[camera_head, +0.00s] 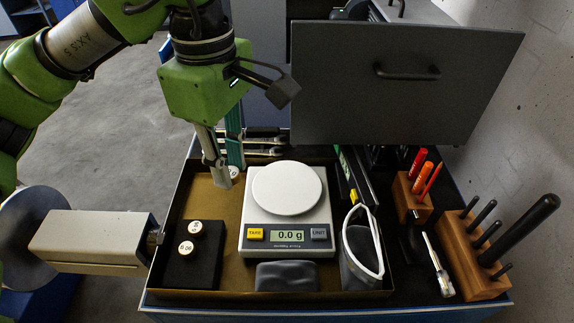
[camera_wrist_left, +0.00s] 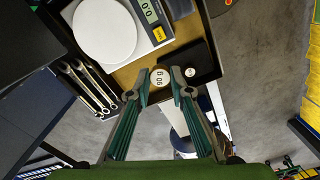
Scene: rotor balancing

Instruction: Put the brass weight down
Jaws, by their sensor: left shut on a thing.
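My left gripper (camera_head: 224,178) points down over the back left of the brown tray (camera_head: 180,205). It is shut on the brass weight (camera_wrist_left: 160,77), whose pale marked top shows between the fingertips (camera_wrist_left: 161,84) in the left wrist view. In the head view only a bit of the weight (camera_head: 234,171) shows beside the fingers. I cannot tell whether its base touches the tray floor. The scale (camera_head: 288,215) stands to the right, its round white pan (camera_head: 287,187) empty and its display at 0.0 g. My right gripper is not in view.
A black block (camera_head: 205,265) with two weights (camera_head: 195,228) is at the tray's front left. A grey pouch (camera_head: 286,276) and a white-rimmed bag (camera_head: 362,250) are in front and right. Wrenches (camera_wrist_left: 88,88) lie behind the tray. Wooden tool blocks (camera_head: 470,262) stand at right.

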